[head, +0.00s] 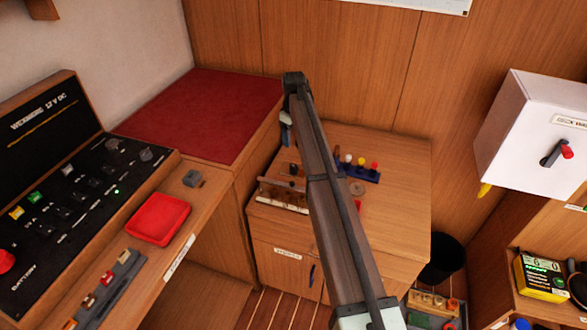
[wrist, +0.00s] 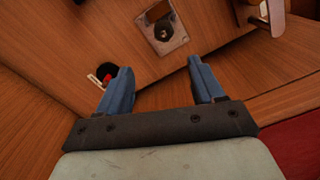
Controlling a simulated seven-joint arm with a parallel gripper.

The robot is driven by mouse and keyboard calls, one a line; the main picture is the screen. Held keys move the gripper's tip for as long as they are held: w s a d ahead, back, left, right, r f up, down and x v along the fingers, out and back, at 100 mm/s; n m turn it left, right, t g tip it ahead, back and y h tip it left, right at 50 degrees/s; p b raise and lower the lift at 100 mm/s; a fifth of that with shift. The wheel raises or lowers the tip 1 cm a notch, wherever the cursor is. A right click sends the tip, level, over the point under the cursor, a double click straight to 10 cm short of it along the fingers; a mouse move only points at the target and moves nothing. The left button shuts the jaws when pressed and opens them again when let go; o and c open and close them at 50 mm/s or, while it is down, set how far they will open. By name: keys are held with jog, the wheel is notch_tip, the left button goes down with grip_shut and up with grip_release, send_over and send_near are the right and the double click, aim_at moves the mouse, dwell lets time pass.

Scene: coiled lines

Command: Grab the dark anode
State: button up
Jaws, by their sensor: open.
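I cannot tell for sure which thing is the dark anode. A small dark piece (head: 292,169) stands on the wooden cabinet top, behind a rack of pale items. In the wrist view a dark round piece (wrist: 163,31) sits on a grey square plate (wrist: 176,42), beyond my fingertips. A dark grey block (head: 193,178) lies on the wooden ledge at left. My gripper (head: 286,128) is above the cabinet's left side, partly hidden by my arm. In the wrist view its blue fingers (wrist: 160,80) are apart with nothing between them.
The cabinet top (head: 405,165) carries a blue stand (head: 360,173) with coloured knobs and the rack (head: 283,195). A red cushion (head: 215,105) lies on the bench behind left. A red tray (head: 158,220) is on the ledge. A white box (head: 520,120) hangs at right.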

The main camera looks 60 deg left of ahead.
send_over(294, 168)
jog(key=a, duration=0.2)
jog(key=f, duration=0.7)
jog(key=shift+w+f, duration=0.15)
jog(key=shift+w, duration=0.2)
jog(key=shift+s+d+f, duration=0.1)
jog(key=shift+s+f, duration=0.05)
jog(key=shift+f, duration=1.2)
jog(key=shift+s+d+f, duration=0.1)
jog(key=shift+s+f, duration=0.05)
jog(key=shift+f, duration=1.2)
jog(key=shift+c, duration=0.2)
jog(key=c, duration=1.2)
jog(key=shift+r, duration=0.1)
